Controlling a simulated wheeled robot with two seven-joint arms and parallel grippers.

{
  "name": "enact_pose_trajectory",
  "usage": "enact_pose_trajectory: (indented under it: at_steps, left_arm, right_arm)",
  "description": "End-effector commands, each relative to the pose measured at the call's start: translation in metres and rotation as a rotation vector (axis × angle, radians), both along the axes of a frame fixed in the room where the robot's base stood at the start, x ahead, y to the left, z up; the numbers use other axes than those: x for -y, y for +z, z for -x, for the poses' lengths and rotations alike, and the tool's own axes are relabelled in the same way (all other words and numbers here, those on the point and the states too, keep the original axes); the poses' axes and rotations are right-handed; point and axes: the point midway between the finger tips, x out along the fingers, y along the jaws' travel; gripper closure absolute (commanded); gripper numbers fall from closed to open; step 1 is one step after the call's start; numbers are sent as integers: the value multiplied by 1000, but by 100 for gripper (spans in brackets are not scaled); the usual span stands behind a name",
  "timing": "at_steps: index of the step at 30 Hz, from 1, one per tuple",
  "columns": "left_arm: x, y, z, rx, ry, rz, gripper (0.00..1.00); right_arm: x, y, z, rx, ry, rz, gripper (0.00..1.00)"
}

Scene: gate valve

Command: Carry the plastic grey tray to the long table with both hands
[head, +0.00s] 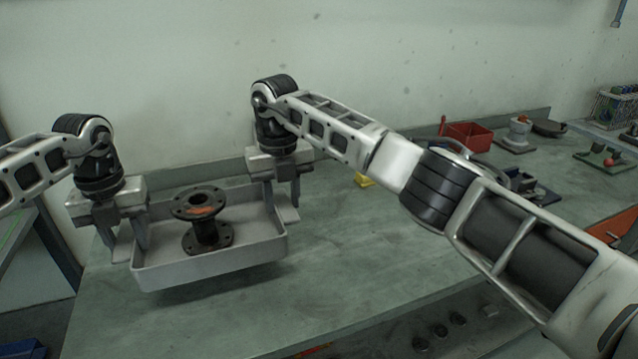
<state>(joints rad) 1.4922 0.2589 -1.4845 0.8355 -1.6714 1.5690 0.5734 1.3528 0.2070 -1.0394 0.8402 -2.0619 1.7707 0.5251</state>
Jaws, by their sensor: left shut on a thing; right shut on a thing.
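The grey plastic tray (215,262) is in the left part of the head view, over the left end of the long table (350,265). A dark shadow shows under its front edge; I cannot tell whether it touches the table. A black flanged pipe piece (205,228) with an orange mark stands upright in the tray. My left gripper (124,240) is shut on the tray's left wall. My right gripper (283,198) is shut on the tray's right wall near the back corner. The fingers partly hide both walls.
A red bin (466,137) stands at the back of the table, right of the middle. Grey valve parts (519,132) and a wire basket (612,106) are farther right. A small yellow thing (364,180) lies behind my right arm. The table's middle is clear.

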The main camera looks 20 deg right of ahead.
Motion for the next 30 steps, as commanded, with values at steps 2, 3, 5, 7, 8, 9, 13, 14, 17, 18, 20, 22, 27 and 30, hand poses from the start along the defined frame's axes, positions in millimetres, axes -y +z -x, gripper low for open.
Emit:
enact_pose_trajectory:
  at_steps: [2, 3, 5, 7, 8, 9, 13, 14, 17, 18, 20, 22, 27, 30]
  left_arm:
    - [0, -12, -1, 4, -1, 1, 99]
    - [0, -13, -1, 4, -1, 1, 99]
    - [1, -14, -1, 4, -1, 1, 99]
    - [1, -13, -1, 4, -1, 1, 99]
    - [1, -12, -1, 4, -1, 1, 99]
    - [1, -12, -1, 4, -1, 1, 99]
    - [1, -12, -1, 4, -1, 1, 99]
    - [1, -12, -1, 4, 0, 1, 99]
    - [1, -13, -1, 4, -1, 1, 99]
    - [1, -14, -1, 4, -1, 1, 99]
    - [1, -15, -1, 4, 0, 1, 99]
    - [1, -18, -1, 4, 0, 1, 99]
    - [1, -27, -1, 4, -1, 1, 99]
    - [1, -33, -1, 4, 0, 2, 99]
  right_arm:
    - [-1, -12, -1, 4, 1, -2, 99]
    - [0, -13, -1, 4, 1, -2, 99]
    - [0, -14, -1, 4, 1, -2, 99]
    - [0, -12, -1, 4, 1, -2, 99]
    - [0, -12, -1, 4, 1, -2, 99]
    - [0, -12, -1, 4, 1, -2, 99]
    - [0, -12, -1, 4, 1, -2, 99]
    - [0, -12, -1, 4, 1, -2, 99]
    - [0, -13, -1, 4, 1, -2, 99]
    - [0, -14, -1, 4, 1, -2, 99]
    - [0, -15, -1, 4, 1, -2, 99]
    - [0, -18, -1, 3, 1, -2, 99]
    - [0, -27, -1, 3, 1, -2, 99]
    - [0, -33, 0, 3, 1, -2, 99]
